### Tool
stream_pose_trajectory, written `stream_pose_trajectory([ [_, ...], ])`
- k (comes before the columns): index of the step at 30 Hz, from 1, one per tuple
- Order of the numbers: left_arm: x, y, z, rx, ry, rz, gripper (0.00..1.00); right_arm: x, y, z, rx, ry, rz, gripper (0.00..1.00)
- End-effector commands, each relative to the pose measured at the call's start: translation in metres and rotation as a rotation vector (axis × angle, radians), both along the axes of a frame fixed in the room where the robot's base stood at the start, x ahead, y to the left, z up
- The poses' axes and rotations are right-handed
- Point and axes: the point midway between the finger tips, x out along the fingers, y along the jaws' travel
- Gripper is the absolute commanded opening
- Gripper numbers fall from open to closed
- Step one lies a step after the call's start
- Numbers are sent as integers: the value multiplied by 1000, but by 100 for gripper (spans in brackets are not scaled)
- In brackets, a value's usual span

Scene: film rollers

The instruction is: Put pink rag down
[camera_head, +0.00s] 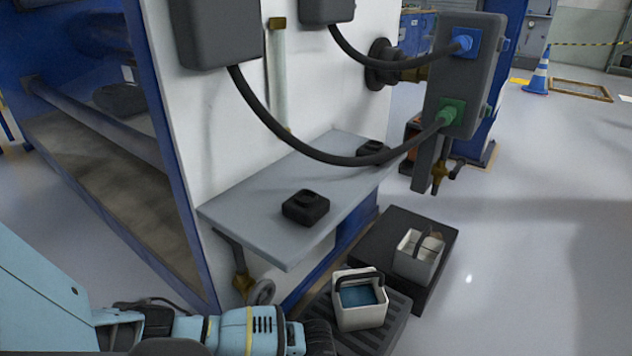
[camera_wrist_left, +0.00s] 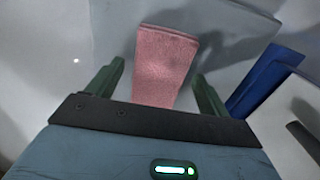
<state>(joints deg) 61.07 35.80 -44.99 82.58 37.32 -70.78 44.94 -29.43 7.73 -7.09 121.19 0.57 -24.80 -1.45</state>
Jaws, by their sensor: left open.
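A pink rag (camera_wrist_left: 165,62) shows in the left wrist view, between the two green fingers of my left gripper (camera_wrist_left: 157,82). The fingers are open, with a gap on each side of the rag. The rag's near end is hidden behind the dark edge of the gripper. A grey surface (camera_wrist_left: 240,32) lies behind the rag; I cannot tell whether the rag touches it. In the head view my left arm reaches in at the bottom left, and neither its fingers nor the rag can be made out. My right gripper is not in view.
A grey shelf (camera_head: 250,210) juts from the white machine panel, with two black blocks on it, the nearer one (camera_head: 305,207) at its middle. Below stand a white caddy with blue contents (camera_head: 359,314) and another white caddy (camera_head: 417,262). A thick cable hangs above the shelf.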

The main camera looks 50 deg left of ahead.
Motion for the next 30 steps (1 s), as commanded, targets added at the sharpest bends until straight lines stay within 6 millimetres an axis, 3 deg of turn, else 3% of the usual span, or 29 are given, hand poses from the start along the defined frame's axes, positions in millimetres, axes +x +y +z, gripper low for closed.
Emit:
stream_pose_trajectory([
  [5,0,1,6,1,-2,0,80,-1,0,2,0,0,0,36],
  [8,0,0,20,0,-2,0,80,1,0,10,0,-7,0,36],
  [21,0,0,105,0,-3,0,80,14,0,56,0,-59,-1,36],
  [30,0,0,124,0,1,0,80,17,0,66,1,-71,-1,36],
])
